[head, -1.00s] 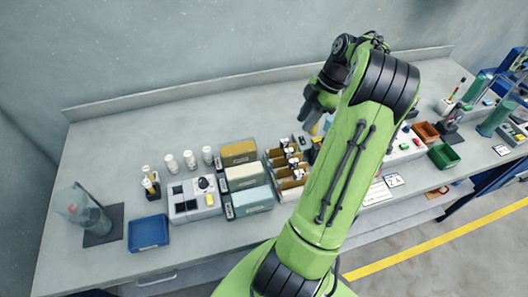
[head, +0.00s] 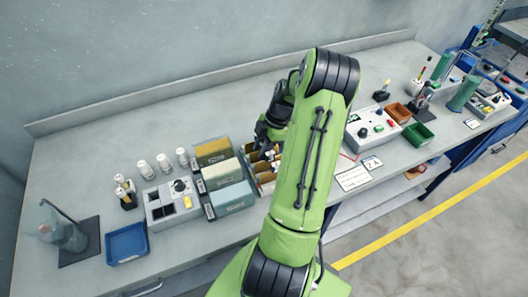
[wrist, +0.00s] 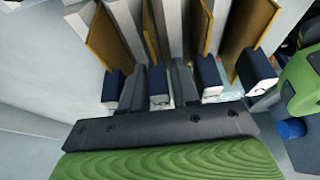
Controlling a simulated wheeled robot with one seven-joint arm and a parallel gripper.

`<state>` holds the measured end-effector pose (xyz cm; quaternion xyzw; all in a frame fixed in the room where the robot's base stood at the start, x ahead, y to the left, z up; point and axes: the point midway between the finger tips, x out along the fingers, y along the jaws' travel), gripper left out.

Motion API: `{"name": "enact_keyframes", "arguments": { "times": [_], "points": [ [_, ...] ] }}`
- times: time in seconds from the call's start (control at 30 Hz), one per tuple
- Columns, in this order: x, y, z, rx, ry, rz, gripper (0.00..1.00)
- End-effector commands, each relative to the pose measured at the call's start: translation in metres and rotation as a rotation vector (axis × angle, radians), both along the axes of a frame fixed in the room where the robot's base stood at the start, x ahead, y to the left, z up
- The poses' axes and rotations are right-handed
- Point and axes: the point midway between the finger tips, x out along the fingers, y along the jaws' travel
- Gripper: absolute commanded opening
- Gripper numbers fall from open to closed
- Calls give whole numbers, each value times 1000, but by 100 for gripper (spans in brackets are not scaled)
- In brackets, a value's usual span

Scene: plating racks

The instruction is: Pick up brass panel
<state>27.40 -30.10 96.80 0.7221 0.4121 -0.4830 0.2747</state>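Several brass-coloured panels stand on edge in the rack in the wrist view, each with a dark blue, white-ended block at its near end. One narrow brass panel (wrist: 151,32) is in line with my gripper (wrist: 159,84), and its blue block (wrist: 158,82) is between my two dark fingers. The fingers lie close along both sides of this block. I cannot tell whether they touch it. Other brass panels stand to the left (wrist: 108,36) and to the right (wrist: 254,32). In the head view my gripper (head: 268,132) is over the rack, partly hidden by my arm.
Three labelled boxes (head: 222,172) stand left of the rack, beside a grey control unit (head: 171,203), white bottles (head: 164,162) and a blue tray (head: 127,243). On the right are another control box (head: 371,130), a brown tray (head: 399,112) and a green tray (head: 418,135).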

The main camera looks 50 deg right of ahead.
Motion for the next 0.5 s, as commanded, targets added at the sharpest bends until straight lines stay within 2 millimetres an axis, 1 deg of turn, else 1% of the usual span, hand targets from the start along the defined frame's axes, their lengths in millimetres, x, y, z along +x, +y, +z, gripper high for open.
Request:
{"name": "enact_keyframes", "arguments": {
  "times": [0.1, 0.3, 0.5],
  "points": [
    [0, 0, 1, 0, -1, 0, 30],
    [0, -1, 1, 0, -1, 0, 0],
    [0, -1, 1, 0, -1, 0, 0]
  ]
}}
